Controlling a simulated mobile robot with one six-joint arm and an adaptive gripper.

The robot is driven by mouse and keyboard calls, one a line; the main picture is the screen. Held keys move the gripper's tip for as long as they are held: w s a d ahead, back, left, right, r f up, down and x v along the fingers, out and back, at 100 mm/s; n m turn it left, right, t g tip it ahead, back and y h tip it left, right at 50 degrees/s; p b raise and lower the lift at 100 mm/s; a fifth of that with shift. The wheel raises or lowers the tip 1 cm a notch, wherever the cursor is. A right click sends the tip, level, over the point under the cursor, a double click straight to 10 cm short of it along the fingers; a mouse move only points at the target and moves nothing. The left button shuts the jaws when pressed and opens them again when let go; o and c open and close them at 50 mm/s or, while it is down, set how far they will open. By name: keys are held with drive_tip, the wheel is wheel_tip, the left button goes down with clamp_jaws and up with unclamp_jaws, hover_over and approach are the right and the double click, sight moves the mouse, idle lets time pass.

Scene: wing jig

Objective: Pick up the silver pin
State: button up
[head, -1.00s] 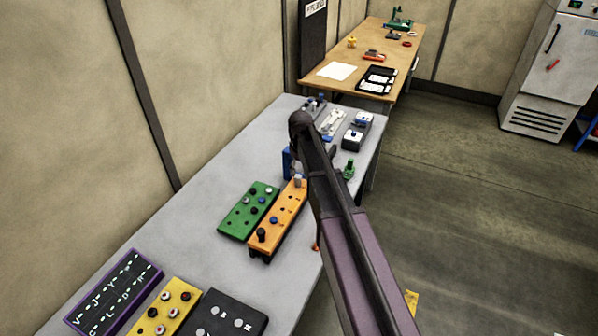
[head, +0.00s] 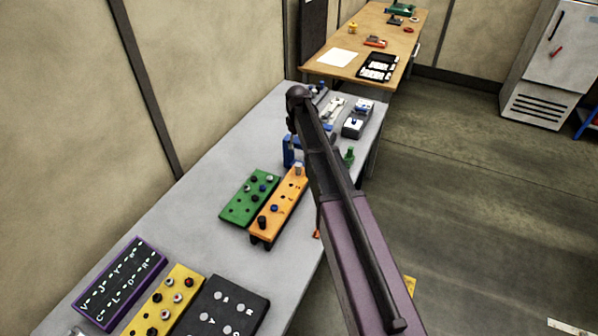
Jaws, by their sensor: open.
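A small silver-grey upright piece (head: 298,170), which looks like the silver pin, stands at the far end of the orange block (head: 286,203) on the grey bench. It is too small to be sure of. Grey and dark heads also stand in the green block (head: 236,211) to its left. My arm reaches over the bench from the lower right, and its dark end lies beyond the orange block. My gripper does not show; the arm hides what is beneath it.
A blue fixture (head: 289,152) stands just beyond the orange block, partly behind my arm. A green bottle-like piece (head: 349,156) stands near the right edge. Yellow (head: 167,301) and black (head: 232,303) blocks fill the near end.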

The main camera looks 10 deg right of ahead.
sight(298, 165)
drive_tip(key=shift+f+b, duration=3.6)
drive_tip(key=shift+f, duration=0.3)
drive_tip(key=shift+f, duration=0.1)
drive_tip(key=f+b, duration=0.3)
drive_tip(key=shift+s+d, duration=0.1)
drive_tip(key=shift+s, duration=0.2)
drive_tip(key=shift+f+b, duration=1)
drive_tip(key=shift+b, duration=0.15)
clamp_jaws()
drive_tip(key=shift+r, duration=0.25)
